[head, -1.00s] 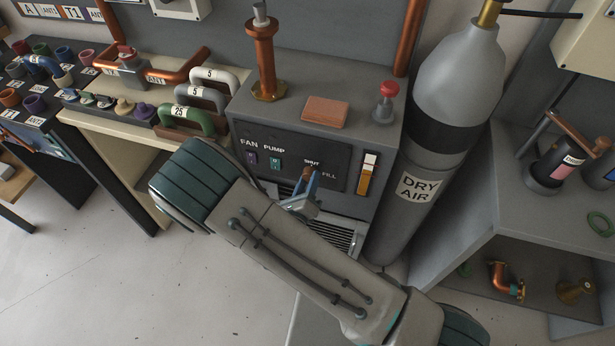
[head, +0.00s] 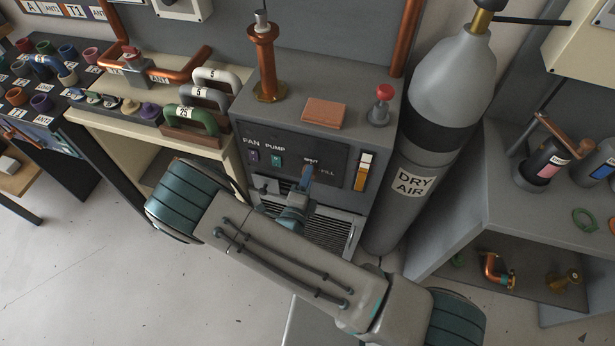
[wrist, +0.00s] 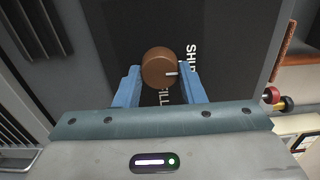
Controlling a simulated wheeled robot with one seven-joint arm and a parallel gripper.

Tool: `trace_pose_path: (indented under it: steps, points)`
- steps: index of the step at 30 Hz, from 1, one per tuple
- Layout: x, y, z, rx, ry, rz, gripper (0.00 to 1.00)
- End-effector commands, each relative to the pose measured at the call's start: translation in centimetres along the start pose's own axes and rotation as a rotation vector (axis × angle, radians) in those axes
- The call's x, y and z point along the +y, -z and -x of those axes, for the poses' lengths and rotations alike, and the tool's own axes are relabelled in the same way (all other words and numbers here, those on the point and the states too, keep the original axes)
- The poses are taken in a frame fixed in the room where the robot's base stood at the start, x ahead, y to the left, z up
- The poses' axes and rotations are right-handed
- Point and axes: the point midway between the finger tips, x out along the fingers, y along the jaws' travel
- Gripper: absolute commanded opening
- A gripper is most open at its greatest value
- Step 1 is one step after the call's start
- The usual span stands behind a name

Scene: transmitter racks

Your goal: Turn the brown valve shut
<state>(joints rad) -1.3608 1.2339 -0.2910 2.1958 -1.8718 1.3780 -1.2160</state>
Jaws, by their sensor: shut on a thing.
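The brown valve (wrist: 158,68) is a round knob on the dark front panel (head: 338,155) of a grey cabinet. In the wrist view it sits between the two blue fingertips of my gripper (wrist: 159,74), which is shut on it. Its white pointer line faces right in the wrist view, toward the word SHUT (wrist: 191,58). The word FILL (wrist: 163,98) is below the knob there, partly hidden. In the head view my gripper (head: 306,176) is at the panel below the SHUT label, and its fingers mostly hide the knob.
FAN (head: 253,156) and PUMP (head: 276,160) switches are left of the valve. A yellow-and-white gauge (head: 363,172) is to its right. A red knob (head: 384,92) and copper block (head: 324,113) are on top. A DRY AIR cylinder (head: 412,183) stands close on the right.

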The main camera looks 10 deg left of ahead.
Motion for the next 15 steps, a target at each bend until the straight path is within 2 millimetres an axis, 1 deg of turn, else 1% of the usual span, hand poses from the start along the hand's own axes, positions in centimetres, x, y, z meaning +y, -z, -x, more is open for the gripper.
trace_pose_path:
  steps: [6,15]
  points:
    - [0.08,0.00,0.06,0.000,-0.003,0.033,0.13]
    - [0.11,0.00,0.06,-0.001,-0.003,0.037,0.13]
